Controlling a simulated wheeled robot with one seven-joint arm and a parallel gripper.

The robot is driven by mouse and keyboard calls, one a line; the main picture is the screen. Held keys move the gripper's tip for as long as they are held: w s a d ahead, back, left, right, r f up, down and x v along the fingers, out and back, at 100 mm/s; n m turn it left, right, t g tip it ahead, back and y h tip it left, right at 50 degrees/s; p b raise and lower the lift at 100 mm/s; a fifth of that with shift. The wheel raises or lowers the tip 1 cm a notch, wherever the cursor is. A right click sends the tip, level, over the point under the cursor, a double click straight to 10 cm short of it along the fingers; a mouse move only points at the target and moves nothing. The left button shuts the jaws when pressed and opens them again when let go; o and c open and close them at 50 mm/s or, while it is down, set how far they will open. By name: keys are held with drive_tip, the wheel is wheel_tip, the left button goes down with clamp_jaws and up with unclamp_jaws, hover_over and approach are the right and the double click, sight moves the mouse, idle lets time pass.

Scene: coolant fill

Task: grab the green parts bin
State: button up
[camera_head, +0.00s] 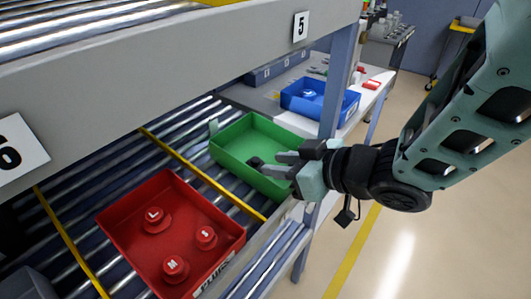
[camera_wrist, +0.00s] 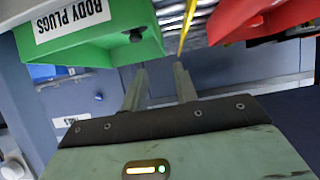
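The green parts bin (camera_head: 232,148) sits on the roller shelf in the middle of the head view. It looks mostly empty, with a small dark piece (camera_head: 256,163) near its right side. In the wrist view the green bin (camera_wrist: 148,45) is at upper left, with a white "BODY PLUGS" label (camera_wrist: 75,18). My gripper (camera_head: 281,163) is at the bin's right front side, its fingers overlapping the bin's edge in the head view. In the wrist view the fingers (camera_wrist: 161,68) are apart with nothing between them. Whether they touch the bin is unclear.
A red bin (camera_head: 120,226) with lettered red plugs stands on the rollers at front left, beyond a yellow divider (camera_head: 205,176). A blue bin (camera_head: 350,105) stands on a bench behind. A shelf beam (camera_head: 250,45) marked 5 and 6 crosses above. A grey post (camera_head: 334,90) rises nearby.

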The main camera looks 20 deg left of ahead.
sight(242, 162)
drive_tip(key=p+x, duration=0.2)
drive_tip(key=x, duration=0.9)
drive_tip(key=shift+s, duration=0.15)
drive_tip(key=shift+r, duration=0.1)
clamp_jaws()
